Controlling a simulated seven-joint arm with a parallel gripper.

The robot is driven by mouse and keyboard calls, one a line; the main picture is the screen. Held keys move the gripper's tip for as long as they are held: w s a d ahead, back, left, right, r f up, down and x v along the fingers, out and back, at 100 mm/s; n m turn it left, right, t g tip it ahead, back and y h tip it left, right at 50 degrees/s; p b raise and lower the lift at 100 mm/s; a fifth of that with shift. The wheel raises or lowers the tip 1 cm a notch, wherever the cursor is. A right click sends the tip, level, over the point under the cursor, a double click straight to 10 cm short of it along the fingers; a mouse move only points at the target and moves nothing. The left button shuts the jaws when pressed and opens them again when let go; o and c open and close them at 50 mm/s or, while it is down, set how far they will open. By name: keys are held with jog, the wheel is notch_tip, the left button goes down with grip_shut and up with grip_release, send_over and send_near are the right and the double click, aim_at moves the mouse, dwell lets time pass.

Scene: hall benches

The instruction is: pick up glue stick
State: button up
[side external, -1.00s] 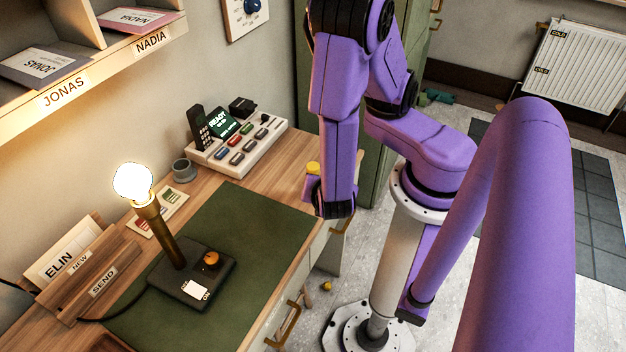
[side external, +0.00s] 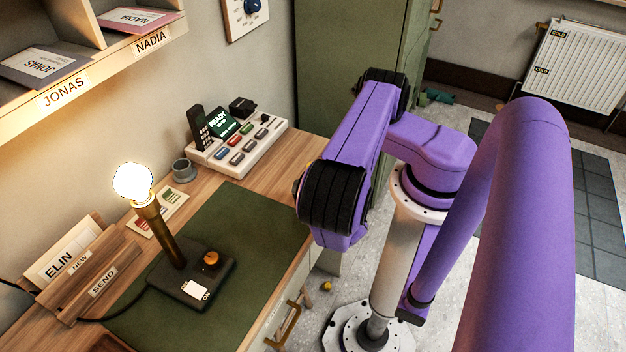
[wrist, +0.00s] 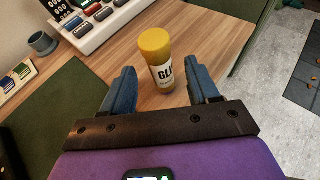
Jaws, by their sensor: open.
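The glue stick (wrist: 160,72) has a yellow cap and a white label reading "GLU". It stands upright on the wooden desk in the wrist view. My gripper (wrist: 163,85) is open, with one blue finger to the left of the glue stick and the other to its right. The glue stick's lower part shows between the fingers, and I cannot tell if either touches it. In the side external view my purple arm hides the glue stick and the gripper.
A console with colored buttons (side external: 237,149) and a grey cup (side external: 184,170) stand behind on the desk. A lit lamp (side external: 172,235) stands on the green mat (side external: 262,227). The desk's right edge drops to the floor (wrist: 270,85).

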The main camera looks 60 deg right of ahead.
jog(key=shift+x, duration=2.7)
jog(key=shift+c, duration=0.2)
jog(key=c, duration=1)
